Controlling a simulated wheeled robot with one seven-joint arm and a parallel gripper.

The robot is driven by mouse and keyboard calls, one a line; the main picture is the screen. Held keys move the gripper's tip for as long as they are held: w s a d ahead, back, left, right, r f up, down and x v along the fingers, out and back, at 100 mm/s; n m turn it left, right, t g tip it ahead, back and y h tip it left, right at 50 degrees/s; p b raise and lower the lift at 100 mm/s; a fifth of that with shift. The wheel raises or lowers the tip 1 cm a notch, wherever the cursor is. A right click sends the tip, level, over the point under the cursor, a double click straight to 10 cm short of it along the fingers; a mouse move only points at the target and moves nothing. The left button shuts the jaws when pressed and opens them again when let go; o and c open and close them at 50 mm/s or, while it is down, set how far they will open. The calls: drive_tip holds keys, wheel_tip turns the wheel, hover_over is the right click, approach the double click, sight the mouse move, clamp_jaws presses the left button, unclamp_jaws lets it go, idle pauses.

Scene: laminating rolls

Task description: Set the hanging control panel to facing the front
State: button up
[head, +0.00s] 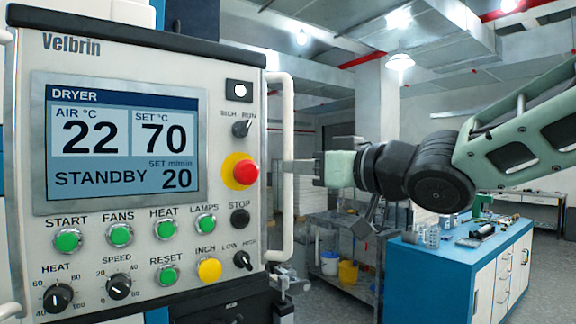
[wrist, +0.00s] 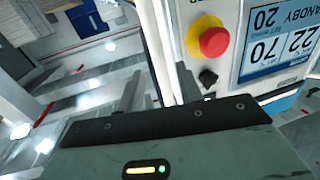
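The hanging control panel (head: 225,120) fills the left of the head view, its screen, buttons and knobs turned towards the camera and slightly angled. A white vertical tube handle (head: 287,215) runs down its right side. My gripper (head: 296,167) reaches in from the right at that handle, at about mid-height. In the wrist view the handle (wrist: 160,40) runs down between the two fingers of my gripper (wrist: 166,88), which sit close on either side of it. The panel's red stop button (wrist: 213,41) and screen show to the right there. The exact finger contact is partly hidden.
A blue workbench (head: 430,275) with tools and cups stands at the right, below my arm. Grey floor shows between the panel and the bench.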

drive_tip(key=shift+p+x, duration=0.4)
drive_tip(key=shift+x, duration=1.85)
clamp_jaws()
